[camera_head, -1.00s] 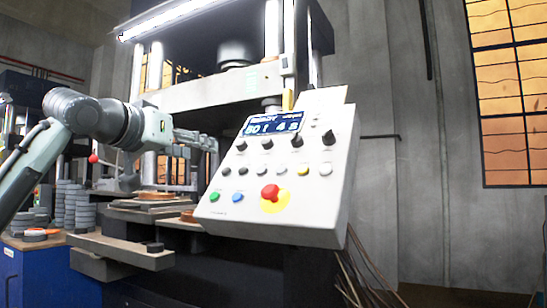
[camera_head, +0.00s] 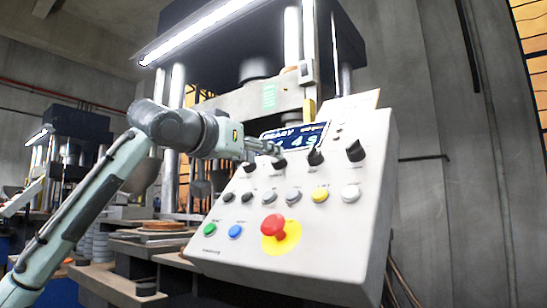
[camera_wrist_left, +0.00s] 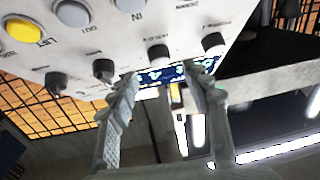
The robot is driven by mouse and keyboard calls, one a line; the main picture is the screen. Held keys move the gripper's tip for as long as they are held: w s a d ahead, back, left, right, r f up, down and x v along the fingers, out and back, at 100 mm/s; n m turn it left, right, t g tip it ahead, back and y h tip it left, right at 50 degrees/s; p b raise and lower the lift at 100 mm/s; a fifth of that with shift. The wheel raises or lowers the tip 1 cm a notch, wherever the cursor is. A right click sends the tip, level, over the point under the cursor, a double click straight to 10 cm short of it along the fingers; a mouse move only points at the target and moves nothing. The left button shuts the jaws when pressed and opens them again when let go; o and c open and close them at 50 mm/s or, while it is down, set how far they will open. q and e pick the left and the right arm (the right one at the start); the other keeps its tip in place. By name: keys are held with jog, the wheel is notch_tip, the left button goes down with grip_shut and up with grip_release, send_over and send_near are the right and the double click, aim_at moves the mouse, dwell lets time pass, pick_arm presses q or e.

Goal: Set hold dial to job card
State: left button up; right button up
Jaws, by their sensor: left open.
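The white control panel (camera_head: 330,215) has a row of black dials below a blue display (camera_head: 308,134). The display reads READY, with its left part hidden by my left gripper (camera_head: 270,150). The dials include a second-from-left dial (camera_head: 279,162), a third dial (camera_head: 315,157) and a right-end dial (camera_head: 355,151). In the left wrist view the panel is upside down; my open left gripper (camera_wrist_left: 160,75) points at a black dial (camera_wrist_left: 160,54), which lies between the finger lines, just beyond the tips. Dial labels are too blurred to read. A pale card (camera_head: 347,106) stands at the panel's top; its writing is unreadable.
Below the dials are several buttons, including a yellow button (camera_head: 320,195) and a red emergency stop (camera_head: 274,227). A press (camera_head: 250,98) stands behind the panel. A bench (camera_head: 118,284) with stacked discs (camera_head: 160,226) is at left. Free space lies in front of the panel.

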aim_at(279, 162)
pick_arm(q)
jog(key=x, duration=0.4)
jog(key=shift+w+d, duration=0.15)
jog(key=shift+w, duration=0.2)
pick_arm(e)
jog(key=shift+s+d+f+g, duration=0.25)
jog(key=shift+s+d+g, duration=0.1)
jog(key=shift+s, duration=0.1)
jog(key=shift+s+d+f+g, duration=0.25)
jog(key=shift+s+d, duration=0.1)
jog(key=shift+s, duration=0.1)
pick_arm(q)
jog(key=shift+c, duration=0.5)
grip_shut()
